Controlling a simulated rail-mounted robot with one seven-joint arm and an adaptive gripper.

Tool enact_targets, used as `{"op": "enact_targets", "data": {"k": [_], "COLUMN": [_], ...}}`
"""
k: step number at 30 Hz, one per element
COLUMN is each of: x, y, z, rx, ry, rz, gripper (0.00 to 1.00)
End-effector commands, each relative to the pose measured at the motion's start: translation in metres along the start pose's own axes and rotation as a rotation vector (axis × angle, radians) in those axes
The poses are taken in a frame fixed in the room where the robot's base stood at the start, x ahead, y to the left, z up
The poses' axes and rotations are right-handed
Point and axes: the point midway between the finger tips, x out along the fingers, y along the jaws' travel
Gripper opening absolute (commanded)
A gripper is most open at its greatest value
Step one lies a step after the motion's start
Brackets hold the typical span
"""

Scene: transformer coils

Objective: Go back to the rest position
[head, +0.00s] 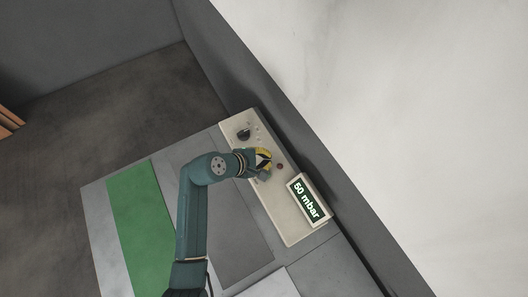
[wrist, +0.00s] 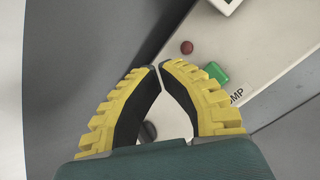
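My gripper (head: 264,161) is over the beige control panel (head: 290,228) in the head view, near its middle. In the wrist view, the two yellow, black-lined fingers of my gripper (wrist: 158,67) curve in and their tips meet or nearly meet, with nothing seen between them. A green button (wrist: 215,73) shows just beyond the right finger, partly behind it. A dark red button (wrist: 187,47) is beside it, and it also shows in the head view (head: 280,166). I cannot tell whether my gripper touches the panel.
A display (head: 308,199) reading "50 mbar" stands at the panel's lower right end. A black knob (head: 244,134) is at its upper end. A green mat (head: 142,222) lies on the grey table (head: 97,212) to the left. A wall (head: 270,105) runs close behind the panel.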

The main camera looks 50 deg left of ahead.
Motion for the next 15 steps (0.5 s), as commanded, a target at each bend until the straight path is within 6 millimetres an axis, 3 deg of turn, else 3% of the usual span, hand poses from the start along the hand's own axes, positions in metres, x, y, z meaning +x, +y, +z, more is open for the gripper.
{"op": "enact_targets", "data": {"k": [14,15], "x": [0.0011,-0.0009], "y": [-0.001,0.0041], "z": [-0.0009,0.0066], "rx": [0.0,0.041], "ry": [0.0,0.003], "rz": [0.0,0.005], "gripper": [0.0,0.0]}}
